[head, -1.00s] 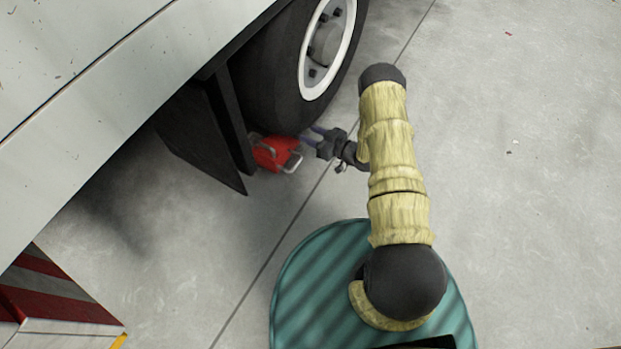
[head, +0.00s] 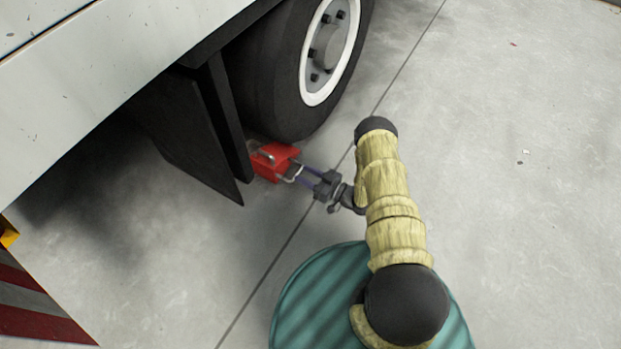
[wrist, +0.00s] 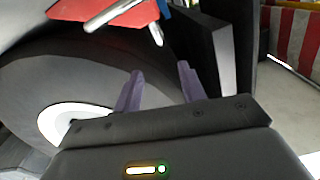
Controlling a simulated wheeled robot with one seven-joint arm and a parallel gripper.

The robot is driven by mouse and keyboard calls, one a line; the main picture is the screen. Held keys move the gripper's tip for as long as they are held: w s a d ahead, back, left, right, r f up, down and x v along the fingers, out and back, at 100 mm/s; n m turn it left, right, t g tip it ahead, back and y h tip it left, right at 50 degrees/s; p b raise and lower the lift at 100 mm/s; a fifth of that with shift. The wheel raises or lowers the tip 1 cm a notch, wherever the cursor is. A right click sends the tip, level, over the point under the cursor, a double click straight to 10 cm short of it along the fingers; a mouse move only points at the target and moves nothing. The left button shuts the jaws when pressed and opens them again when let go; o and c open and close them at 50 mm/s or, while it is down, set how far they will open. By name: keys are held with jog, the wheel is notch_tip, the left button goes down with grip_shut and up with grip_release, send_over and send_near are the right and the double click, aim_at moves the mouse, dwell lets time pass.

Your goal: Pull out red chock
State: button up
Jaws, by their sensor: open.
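The red chock (head: 274,160) lies on the floor against the lower front of the truck's tyre, in the head view. It has light metal handles, one on top and one on the side facing my gripper. In the wrist view the chock (wrist: 104,14) is at the top left, cut by the frame edge, with a silver handle (wrist: 115,12) on it. My gripper (head: 300,175) is open, its purple fingers pointing at the chock close to the near handle. In the wrist view the fingers (wrist: 158,75) stand apart with nothing between them.
The truck wheel (head: 275,85) stands right behind the chock. Dark mudflaps (head: 205,135) hang just left of it. A red and white striped block (head: 35,305) is at the lower left. The concrete floor on the right (head: 510,200) is clear.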

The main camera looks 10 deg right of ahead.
aim_at(271, 156)
jog(key=b+x, duration=0.7)
jog(key=x, duration=0.7)
jog(key=shift+w+a+f, duration=0.15)
jog(key=shift+w, duration=0.05)
jog(key=shift+w+a+b, duration=0.35)
jog(key=shift+a, duration=0.15)
grip_shut()
dwell(0.5)
